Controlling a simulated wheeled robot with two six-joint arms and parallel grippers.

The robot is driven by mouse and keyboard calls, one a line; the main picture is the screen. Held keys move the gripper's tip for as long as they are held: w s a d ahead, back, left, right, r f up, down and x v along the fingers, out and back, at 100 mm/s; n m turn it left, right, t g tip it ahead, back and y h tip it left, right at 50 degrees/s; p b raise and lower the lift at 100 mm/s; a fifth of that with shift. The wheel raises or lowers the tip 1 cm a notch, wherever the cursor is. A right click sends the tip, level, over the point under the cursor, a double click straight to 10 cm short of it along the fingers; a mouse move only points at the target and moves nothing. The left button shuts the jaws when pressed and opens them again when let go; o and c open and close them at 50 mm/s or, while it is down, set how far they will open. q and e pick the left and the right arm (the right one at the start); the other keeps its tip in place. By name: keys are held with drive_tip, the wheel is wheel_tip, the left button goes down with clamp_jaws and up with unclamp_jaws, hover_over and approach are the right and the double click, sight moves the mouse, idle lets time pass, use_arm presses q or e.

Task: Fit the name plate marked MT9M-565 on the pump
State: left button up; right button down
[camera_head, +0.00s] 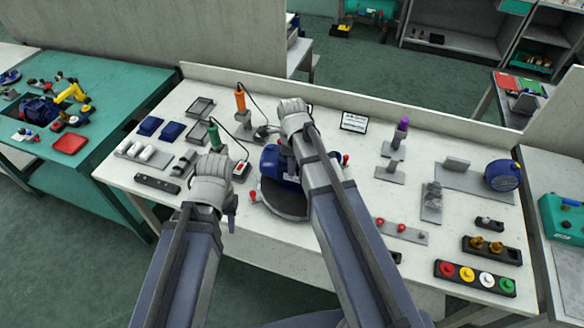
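The blue pump (269,163) stands on a dark round base (284,205) at the table's front middle. My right arm crosses in front of it and hides part of it. My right gripper (292,113) is beyond the pump, over the back of the table; its fingers are not clear. My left gripper (213,180) is at the front edge, left of the pump and apart from it. I cannot tell whether either is open or holds anything. No plate marked MT9M-565 can be read. A small framed sign (354,121) at the back has illegible text.
Dark trays (200,107), blue trays (150,126) and white rollers (147,153) lie left. An orange-handled tool (240,99) and a green-handled tool (214,136) stand on corded stands. At right are a purple-topped post (402,126), a blue round gauge (502,175) and a coloured button strip (475,279).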

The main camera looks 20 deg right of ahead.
drive_tip(key=shift+f, duration=0.15)
idle(0.6)
drive_tip(key=c, duration=1)
unclamp_jaws()
drive_tip(key=shift+w, duration=0.1)
drive_tip(key=shift+r+p, duration=2.95)
drive_tip(key=shift+r, duration=0.15)
wheel_tip(320, 180, up, 8)
drive_tip(key=p, duration=0.7)
drive_tip(key=shift+f+p, duration=0.15)
drive_tip(key=shift+p, duration=0.2)
